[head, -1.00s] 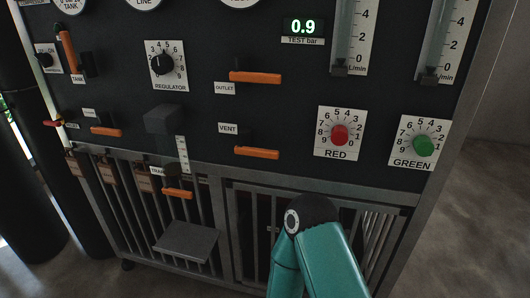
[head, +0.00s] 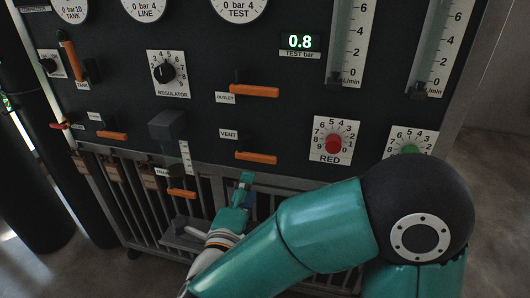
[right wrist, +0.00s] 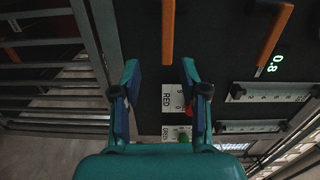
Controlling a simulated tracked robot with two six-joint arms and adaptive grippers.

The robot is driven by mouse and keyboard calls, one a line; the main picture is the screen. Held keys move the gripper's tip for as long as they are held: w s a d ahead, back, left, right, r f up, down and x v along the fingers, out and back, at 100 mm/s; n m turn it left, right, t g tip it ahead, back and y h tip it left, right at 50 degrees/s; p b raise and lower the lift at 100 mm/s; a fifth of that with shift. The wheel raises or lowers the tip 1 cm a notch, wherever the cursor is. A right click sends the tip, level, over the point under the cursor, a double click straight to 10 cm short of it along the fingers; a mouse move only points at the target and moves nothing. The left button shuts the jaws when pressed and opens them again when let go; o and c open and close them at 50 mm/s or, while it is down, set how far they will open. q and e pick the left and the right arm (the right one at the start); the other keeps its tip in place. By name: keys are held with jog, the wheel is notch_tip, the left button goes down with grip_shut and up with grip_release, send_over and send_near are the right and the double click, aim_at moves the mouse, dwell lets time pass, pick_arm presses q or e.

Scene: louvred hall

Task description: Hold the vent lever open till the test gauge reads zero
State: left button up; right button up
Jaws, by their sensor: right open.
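The vent lever (head: 256,157) is an orange bar lying level to the right of the VENT label (head: 229,134). It also shows in the right wrist view (right wrist: 168,32), just beyond my fingertips. The green test display (head: 300,41) reads 0.8 bar, and the same digits show in the right wrist view (right wrist: 272,62). The round test gauge (head: 240,9) is cut off at the top. My right gripper (head: 244,182) is just below the lever in the head view. In the right wrist view my right gripper (right wrist: 162,80) is open, with nothing gripped. My left gripper is out of view.
The outlet lever (head: 254,90) is a similar orange bar above. The red knob (head: 333,143) sits to the right; the green knob (head: 410,150) is partly hidden by my arm. A grey block (head: 168,126) juts out at left. Barred doors (head: 215,190) stand below.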

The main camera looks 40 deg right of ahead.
aim_at(263, 161)
jog(key=shift+m+h, duration=0.3)
jog(key=shift+m, duration=0.1)
jog(key=p+x, duration=0.1)
jog(key=x, duration=0.1)
jog(key=p+x, duration=0.1)
jog(key=x, duration=0.2)
jog(key=r+x, duration=0.1)
jog(key=x, duration=0.1)
jog(key=shift+s+d+p, duration=0.15)
jog(key=shift+d+p, duration=0.25)
jog(key=shift+d, duration=0.1)
jog(key=shift+w+d+f, duration=0.15)
jog(key=shift+w+f, duration=0.05)
jog(key=shift+b+x, duration=0.4)
jog(key=shift+x, duration=0.45)
jog(key=shift+c, duration=0.2)
grip_shut()
